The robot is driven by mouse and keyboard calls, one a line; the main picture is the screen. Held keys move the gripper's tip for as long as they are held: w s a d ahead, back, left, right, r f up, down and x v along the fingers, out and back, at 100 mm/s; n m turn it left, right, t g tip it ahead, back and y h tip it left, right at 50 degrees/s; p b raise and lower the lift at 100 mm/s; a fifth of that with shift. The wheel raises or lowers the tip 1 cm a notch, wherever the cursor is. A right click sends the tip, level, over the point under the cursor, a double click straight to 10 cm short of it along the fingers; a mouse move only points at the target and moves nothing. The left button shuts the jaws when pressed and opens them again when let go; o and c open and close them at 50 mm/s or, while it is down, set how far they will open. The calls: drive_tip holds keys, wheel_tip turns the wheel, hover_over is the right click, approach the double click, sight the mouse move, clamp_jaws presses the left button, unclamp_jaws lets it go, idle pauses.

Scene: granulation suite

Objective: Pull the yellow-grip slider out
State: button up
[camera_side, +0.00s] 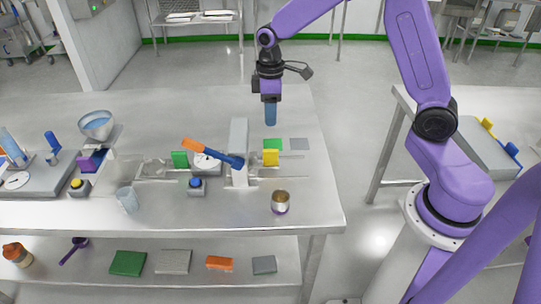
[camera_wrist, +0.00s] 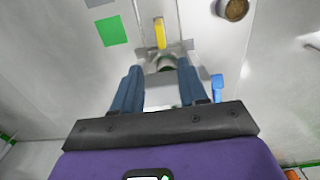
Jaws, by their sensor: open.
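The yellow grip (camera_side: 271,158) of the slider stands at the right side of an upright grey post on the steel table. In the wrist view the yellow grip (camera_wrist: 160,33) lies beyond my fingertips, near the top middle. My gripper (camera_side: 270,114) points down and hangs above the table, higher than the yellow grip in the side picture. The blue fingers (camera_wrist: 160,75) are spread apart with nothing held between them. They are apart from the yellow grip. A second slider has a green grip (camera_side: 180,160) to the left of the post.
A metal can (camera_side: 280,202) stands to the front right. A blue button box (camera_side: 196,186) and a clear beaker (camera_side: 128,199) stand left. Flat green (camera_side: 273,145) and grey (camera_side: 299,144) squares lie behind the grip.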

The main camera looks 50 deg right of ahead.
sight(271, 150)
wheel_tip(271, 150, down, 16)
drive_tip(key=shift+r, duration=0.1)
idle(0.4)
drive_tip(key=shift+s, duration=0.1)
clamp_jaws()
